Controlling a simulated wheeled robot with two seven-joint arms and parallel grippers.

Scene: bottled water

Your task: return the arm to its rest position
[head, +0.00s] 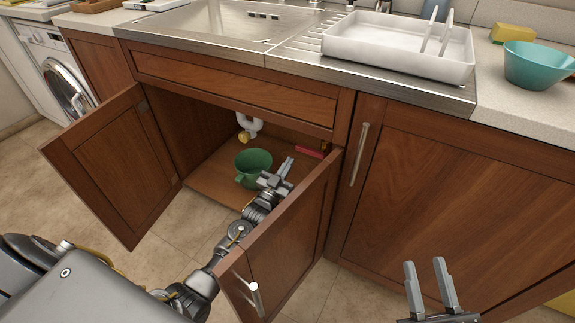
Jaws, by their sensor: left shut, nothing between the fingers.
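My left arm comes in from the lower left and reaches into the open cabinet under the sink. My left gripper (285,168) is shut with nothing in it, just right of a green bucket (253,160) on the cabinet floor. I cannot tell whether it touches the bucket. My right gripper (428,270) stands at the lower right in front of a closed wooden door, its two fingers apart and empty. No water bottle can be clearly seen.
The open left door (112,165) and open right door (285,235) flank my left arm; the right one stands close beside it. A white drain pipe (252,125) hangs above the bucket. A red object (308,152) lies inside at right. A dish rack (400,45) sits on the counter.

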